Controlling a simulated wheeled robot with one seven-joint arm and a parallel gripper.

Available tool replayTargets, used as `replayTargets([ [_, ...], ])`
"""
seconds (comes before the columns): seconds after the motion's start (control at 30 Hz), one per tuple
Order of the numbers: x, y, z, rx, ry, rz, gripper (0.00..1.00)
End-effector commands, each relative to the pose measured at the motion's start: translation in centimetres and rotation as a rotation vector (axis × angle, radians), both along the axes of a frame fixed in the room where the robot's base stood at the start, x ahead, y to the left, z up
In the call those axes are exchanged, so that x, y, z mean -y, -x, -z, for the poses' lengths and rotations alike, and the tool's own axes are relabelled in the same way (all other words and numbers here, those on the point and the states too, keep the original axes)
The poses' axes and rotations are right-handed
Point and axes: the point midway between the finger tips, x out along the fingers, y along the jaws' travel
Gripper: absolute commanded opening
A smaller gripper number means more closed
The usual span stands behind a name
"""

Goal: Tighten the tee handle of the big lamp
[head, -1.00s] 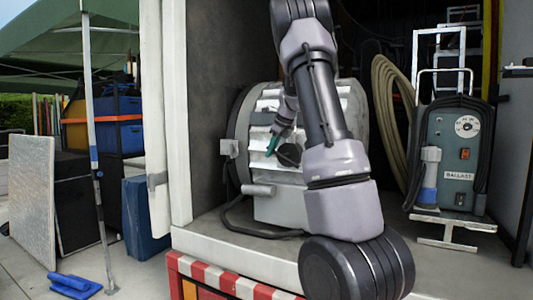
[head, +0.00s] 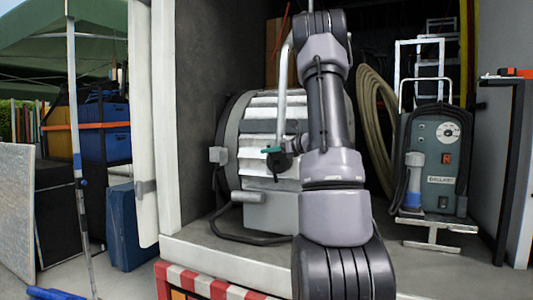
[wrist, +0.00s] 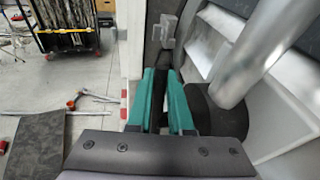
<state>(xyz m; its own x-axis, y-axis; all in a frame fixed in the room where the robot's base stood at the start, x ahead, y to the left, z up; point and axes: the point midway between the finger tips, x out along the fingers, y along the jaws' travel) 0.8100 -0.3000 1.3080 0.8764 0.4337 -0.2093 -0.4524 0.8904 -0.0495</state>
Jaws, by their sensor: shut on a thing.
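The big lamp (head: 262,125), a large grey drum with pale slatted fins, sits on the truck bed in the head view. A bare metal tube (head: 283,85), seemingly its yoke, rises along its side; the tube also shows in the wrist view (wrist: 262,50). A dark round knob part (wrist: 217,108) lies at the tube's lower end. My gripper (wrist: 162,75) has teal fingers, shut on a dark narrow piece between them, apparently the tee handle; its shape is mostly hidden. In the head view one teal fingertip (head: 271,150) shows beside the lamp; my arm covers the rest.
A ballast box (head: 436,150) stands on the bed at right, with coiled hose (head: 374,115) behind it. The truck's wall edge (head: 172,120) is left of the lamp. A cable (head: 240,238) lies on the bed. Tools lie on the ground in the wrist view.

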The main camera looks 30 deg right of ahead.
Motion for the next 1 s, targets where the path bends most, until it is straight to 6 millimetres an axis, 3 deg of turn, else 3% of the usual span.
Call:
replayTargets([
  [0.3, 0.50, 0.55, -0.06, 0.097, -0.077, 0.001, 0.00],
  [0.87, 0.52, 0.63, -0.12, 0.118, -0.091, 0.000, 0.00],
  [0.9, 0.50, 0.63, -0.11, 0.118, -0.091, 0.000, 0.31],
  [1.0, 0.49, 0.62, -0.10, 0.117, -0.091, -0.001, 0.31],
])
